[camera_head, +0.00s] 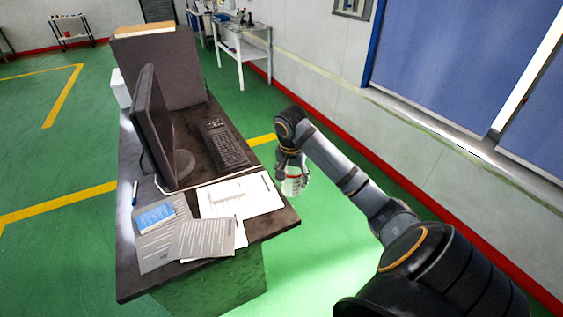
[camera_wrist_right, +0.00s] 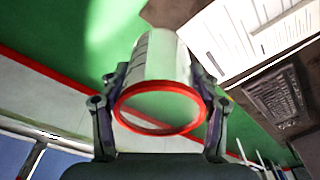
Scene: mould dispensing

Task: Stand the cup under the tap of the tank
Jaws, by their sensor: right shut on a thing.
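My right gripper (camera_head: 292,168) is shut on a clear cup and holds it in the air beside the desk's right edge, above the green floor. The cup (camera_head: 295,185) is see-through with a red rim. In the right wrist view the cup (camera_wrist_right: 158,62) lies between the two fingers of the gripper (camera_wrist_right: 160,100), its red-rimmed end towards the camera. No tank or tap shows in either view. My left gripper is not in view.
A dark desk (camera_head: 276,223) carries a monitor (camera_head: 153,125), a keyboard (camera_head: 226,145) and several papers (camera_head: 240,195). A wall with blue panels (camera_head: 455,60) runs along the right. Workbenches (camera_head: 243,45) stand at the back. Green floor is free left of the desk.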

